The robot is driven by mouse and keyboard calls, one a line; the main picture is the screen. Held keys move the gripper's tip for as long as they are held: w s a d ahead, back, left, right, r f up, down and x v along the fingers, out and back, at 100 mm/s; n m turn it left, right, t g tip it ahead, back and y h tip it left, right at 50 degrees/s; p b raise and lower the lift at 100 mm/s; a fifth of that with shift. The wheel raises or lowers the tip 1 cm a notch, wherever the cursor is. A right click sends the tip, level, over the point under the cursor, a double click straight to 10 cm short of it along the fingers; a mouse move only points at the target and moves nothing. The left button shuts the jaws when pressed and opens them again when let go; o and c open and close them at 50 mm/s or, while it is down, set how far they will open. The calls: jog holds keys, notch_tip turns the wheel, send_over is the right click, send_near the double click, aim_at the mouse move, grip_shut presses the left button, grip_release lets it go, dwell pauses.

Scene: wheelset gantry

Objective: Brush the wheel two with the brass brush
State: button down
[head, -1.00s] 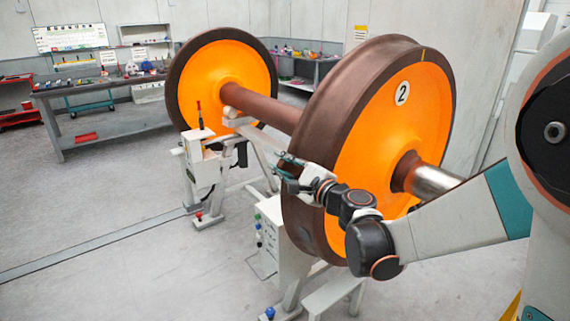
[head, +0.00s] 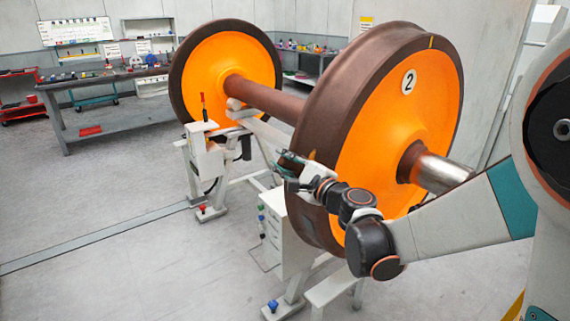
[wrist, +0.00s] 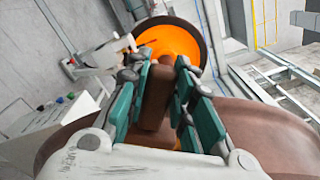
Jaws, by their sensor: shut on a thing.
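Wheel two (head: 385,150) is the large near wheel, with an orange face, a brown rim and a round white "2" label. My gripper (head: 290,163) is at the left side of its rim in the head view. In the wrist view, the teal fingers of my gripper (wrist: 160,92) are shut on a brown block, which I take as the brass brush (wrist: 155,95). The brown rim of wheel two (wrist: 270,130) lies close below and beside the fingers. The bristles are hidden, and I cannot tell whether the brush touches the wheel.
A brown axle (head: 268,103) joins wheel two to a far orange wheel (head: 215,75). A white stand (head: 207,160) and a white cabinet with coloured knobs (head: 280,230) stand beside the wheelset. A workbench (head: 120,90) is at the back left. The floor at left is clear.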

jog(key=shift+w+d+r+p, duration=0.15)
jog(key=shift+r+p, duration=0.45)
jog(key=shift+r, duration=0.3)
jog(key=shift+w+d+r+p, duration=0.15)
jog(key=shift+r+p, duration=0.4)
jog(key=shift+r, duration=0.35)
jog(key=shift+w+d+r+p, duration=0.1)
jog(key=shift+d+r+p, duration=0.15)
jog(key=shift+r+p, duration=0.5)
jog(key=shift+w+d+r+p, duration=0.15)
jog(key=shift+r+p, duration=0.25)
jog(key=shift+r, duration=0.5)
jog(key=shift+d, duration=0.15)
jog(key=shift+f, duration=0.1)
jog(key=shift+s+a+f+b, duration=0.1)
jog(key=shift+a+f+b, duration=0.1)
jog(key=shift+f+b, duration=0.95)
jog(key=shift+s+a+f+b, duration=0.15)
jog(key=shift+a+f+b, duration=0.05)
jog(key=shift+f+b, duration=0.6)
jog(key=shift+s+a+f+b, duration=0.1)
jog(key=shift+a+f+b, duration=0.1)
jog(key=shift+f+b, duration=0.6)
jog(key=shift+s+a+f+b, duration=0.2)
jog(key=shift+f+b, duration=0.3)
jog(key=shift+f, duration=0.5)
jog(key=shift+a+r, duration=0.1)
